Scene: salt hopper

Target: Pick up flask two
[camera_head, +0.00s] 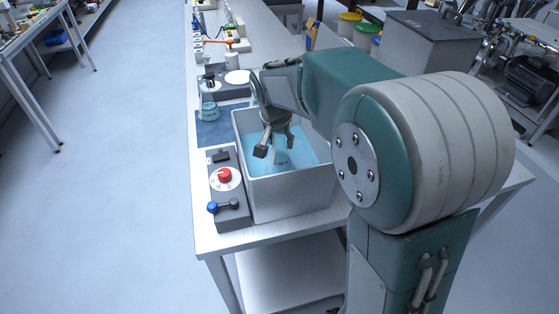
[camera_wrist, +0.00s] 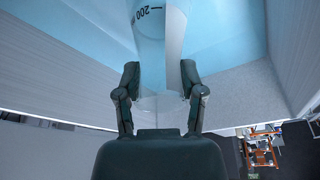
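A clear glass flask (camera_head: 279,160) stands in the blue water of a pale open tub. In the wrist view the flask (camera_wrist: 151,45) shows a "200" mark, and its clear neck and rim lie toward my gripper. My gripper (camera_head: 275,147) reaches down into the tub from above. Its two dark fingers (camera_wrist: 160,82) are spread, one on each side of the neck, and do not look closed on it. A second flask (camera_head: 208,109) with bluish liquid stands on a blue mat behind and left of the tub. I cannot read which flask is number two.
The tub (camera_head: 290,196) has raised walls close around my gripper. A grey control box (camera_head: 228,192) with a red knob and a blue-tipped lever stands left of it. A device with a white round plate (camera_head: 237,77) stands behind. The floor at left is clear.

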